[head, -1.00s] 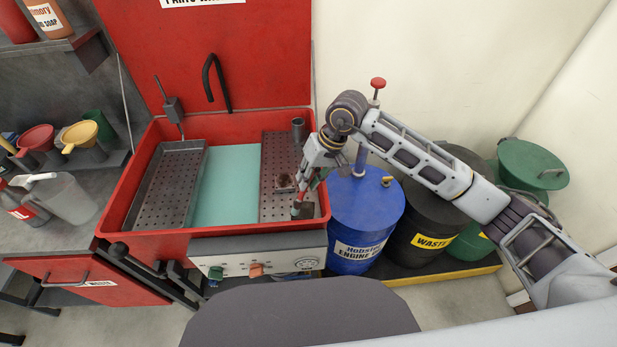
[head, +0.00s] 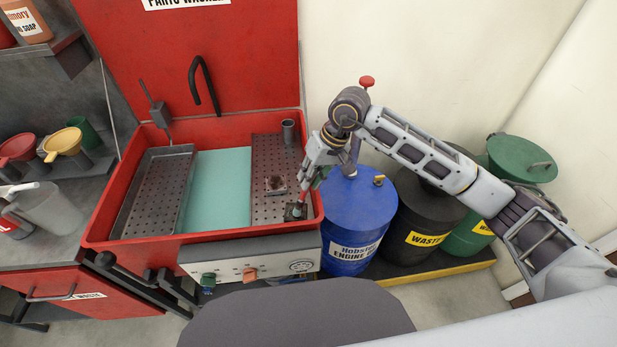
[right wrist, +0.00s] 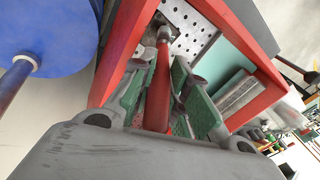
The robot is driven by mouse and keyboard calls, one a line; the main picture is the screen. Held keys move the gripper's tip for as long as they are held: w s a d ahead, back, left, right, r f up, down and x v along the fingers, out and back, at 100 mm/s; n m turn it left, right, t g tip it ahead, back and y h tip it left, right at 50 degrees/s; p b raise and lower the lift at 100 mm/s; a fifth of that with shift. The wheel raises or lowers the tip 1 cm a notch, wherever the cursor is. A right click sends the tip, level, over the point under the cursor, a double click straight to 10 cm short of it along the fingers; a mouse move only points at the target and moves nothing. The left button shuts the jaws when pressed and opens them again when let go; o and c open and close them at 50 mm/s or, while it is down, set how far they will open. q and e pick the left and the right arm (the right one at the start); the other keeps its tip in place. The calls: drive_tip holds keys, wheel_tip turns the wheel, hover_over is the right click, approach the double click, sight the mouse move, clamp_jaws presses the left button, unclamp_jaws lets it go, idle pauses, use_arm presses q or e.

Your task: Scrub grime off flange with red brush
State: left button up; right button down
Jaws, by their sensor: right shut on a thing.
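The flange (head: 275,184) is a small square metal piece with brown grime on its middle. It lies on the right perforated shelf (head: 268,150) of the red parts washer (head: 135,243). My right gripper (head: 317,178) is shut on the red handle of the brush (head: 295,211), above the washer's right rim. The brush points down, its dark head near the shelf's front right corner, apart from the flange. In the right wrist view the red brush (right wrist: 160,88) runs between the green-padded fingers (right wrist: 158,80); its bristles are hardly visible. My left gripper is not in view.
A grey perforated tray (head: 155,195) and a teal panel (head: 218,190) fill the washer's left and middle. A short metal tube (head: 288,131) stands at the shelf's back.

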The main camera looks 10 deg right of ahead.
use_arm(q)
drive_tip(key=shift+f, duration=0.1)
use_arm(e)
drive_tip(key=shift+d, duration=0.15)
drive_tip(key=shift+d+f+b, duration=0.1)
drive_tip(key=shift+d+b, duration=0.2)
drive_tip(key=shift+d, duration=0.15)
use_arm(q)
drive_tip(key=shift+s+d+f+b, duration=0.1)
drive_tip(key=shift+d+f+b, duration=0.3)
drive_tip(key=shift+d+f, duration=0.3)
use_arm(e)
drive_tip(key=shift+d, duration=0.75)
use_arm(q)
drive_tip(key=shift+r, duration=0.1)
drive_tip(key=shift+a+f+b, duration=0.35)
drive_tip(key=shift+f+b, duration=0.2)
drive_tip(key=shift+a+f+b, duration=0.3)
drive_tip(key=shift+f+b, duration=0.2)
use_arm(e)
drive_tip(key=shift+a, duration=1.35)
